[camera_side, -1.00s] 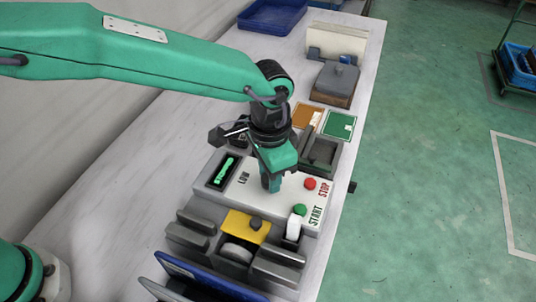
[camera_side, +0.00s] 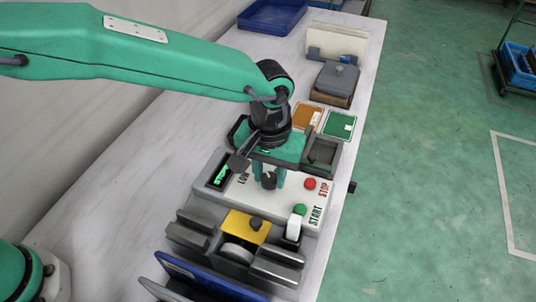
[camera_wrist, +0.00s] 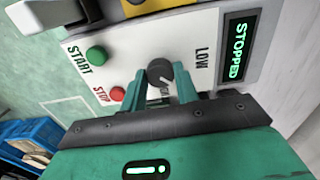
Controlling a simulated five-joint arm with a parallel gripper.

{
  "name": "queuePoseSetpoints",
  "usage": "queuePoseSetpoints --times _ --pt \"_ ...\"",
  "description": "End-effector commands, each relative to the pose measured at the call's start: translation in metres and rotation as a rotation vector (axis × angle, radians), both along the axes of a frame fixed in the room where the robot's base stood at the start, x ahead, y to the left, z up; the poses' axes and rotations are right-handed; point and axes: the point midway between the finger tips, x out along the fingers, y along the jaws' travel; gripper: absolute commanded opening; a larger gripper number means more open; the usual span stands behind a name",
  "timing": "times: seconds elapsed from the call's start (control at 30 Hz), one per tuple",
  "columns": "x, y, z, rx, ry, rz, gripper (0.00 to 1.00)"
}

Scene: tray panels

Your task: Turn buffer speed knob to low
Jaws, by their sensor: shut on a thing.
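The dark round speed knob (camera_wrist: 159,71) stands on the white control panel (camera_side: 286,208). It also shows between my fingers in the side view (camera_side: 269,180). My gripper (camera_side: 269,184) points down over the panel, its two green fingers shut on the knob from opposite sides. In the wrist view my gripper (camera_wrist: 162,86) has one finger on each side of the knob. The LOW label (camera_wrist: 202,58) is printed to the right of the knob there. Lettering below the knob is mostly hidden by my gripper, and which way the knob points is hard to tell.
A green START button (camera_wrist: 96,55) and a red STOP button (camera_wrist: 117,94) sit beside the knob. A display (camera_wrist: 237,50) reads STOPPED in green. A yellow-topped fixture (camera_side: 240,226) stands in front of the panel, and a grey box (camera_side: 322,153) close behind.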

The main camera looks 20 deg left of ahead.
Motion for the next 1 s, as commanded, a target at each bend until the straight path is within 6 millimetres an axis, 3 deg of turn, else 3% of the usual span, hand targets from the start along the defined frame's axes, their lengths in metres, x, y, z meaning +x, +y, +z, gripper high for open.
queuePoseSetpoints --times 0.6,1.0 --pt "0.0012 -0.0002 0.0019 -0.003 -0.003 0.568 0.08" --pt "0.0013 0.0 0.0021 -0.004 -0.003 0.757 0.08"
